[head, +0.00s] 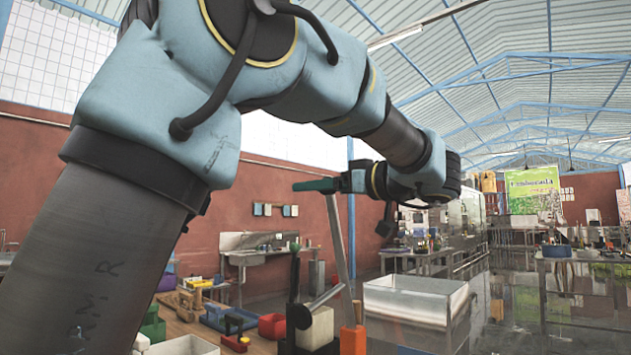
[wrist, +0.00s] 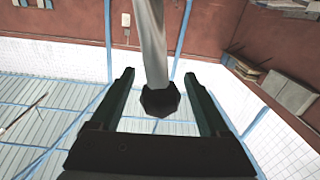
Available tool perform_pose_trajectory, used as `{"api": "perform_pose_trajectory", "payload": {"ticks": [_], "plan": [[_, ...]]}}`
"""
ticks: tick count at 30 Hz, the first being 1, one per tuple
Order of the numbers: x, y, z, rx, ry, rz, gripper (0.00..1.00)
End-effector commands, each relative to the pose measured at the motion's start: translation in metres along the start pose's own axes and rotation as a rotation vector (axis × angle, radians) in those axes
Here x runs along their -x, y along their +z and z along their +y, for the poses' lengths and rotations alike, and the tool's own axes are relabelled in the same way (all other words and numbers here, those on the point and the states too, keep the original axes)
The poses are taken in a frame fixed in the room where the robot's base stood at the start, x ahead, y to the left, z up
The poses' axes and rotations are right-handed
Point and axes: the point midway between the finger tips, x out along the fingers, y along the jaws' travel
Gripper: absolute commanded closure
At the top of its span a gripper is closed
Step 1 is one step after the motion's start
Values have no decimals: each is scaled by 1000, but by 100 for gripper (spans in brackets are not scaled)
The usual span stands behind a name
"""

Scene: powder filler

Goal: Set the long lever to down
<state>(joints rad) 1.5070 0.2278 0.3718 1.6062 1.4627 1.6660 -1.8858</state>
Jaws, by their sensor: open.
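The long lever (head: 341,245) is a grey metal bar that stands up steeply from the machine, its top leaning a little left in the head view. My gripper (head: 299,186) is at the lever's upper end, with its dark green fingers pointing left. In the wrist view my gripper (wrist: 158,75) is open, with one finger on each side of the lever (wrist: 150,40). The lever's black knob (wrist: 159,100) lies between the fingers, with gaps on both sides. My gripper hides the lever's top in the head view.
A metal basin (head: 415,298) stands to the right. Blue trays (head: 229,318) and a red box (head: 272,326) lie at the lower left. A sink (head: 262,242) stands at the wall.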

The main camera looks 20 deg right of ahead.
Motion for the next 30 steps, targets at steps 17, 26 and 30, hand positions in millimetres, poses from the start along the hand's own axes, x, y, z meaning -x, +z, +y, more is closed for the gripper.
{"api": "perform_pose_trajectory", "payload": {"ticks": [17,26,30], "plan": [[-7,1,0,0,0,-1,42],[-6,0,0,0,0,-1,76],[-6,0,0,0,0,-1,92]]}}
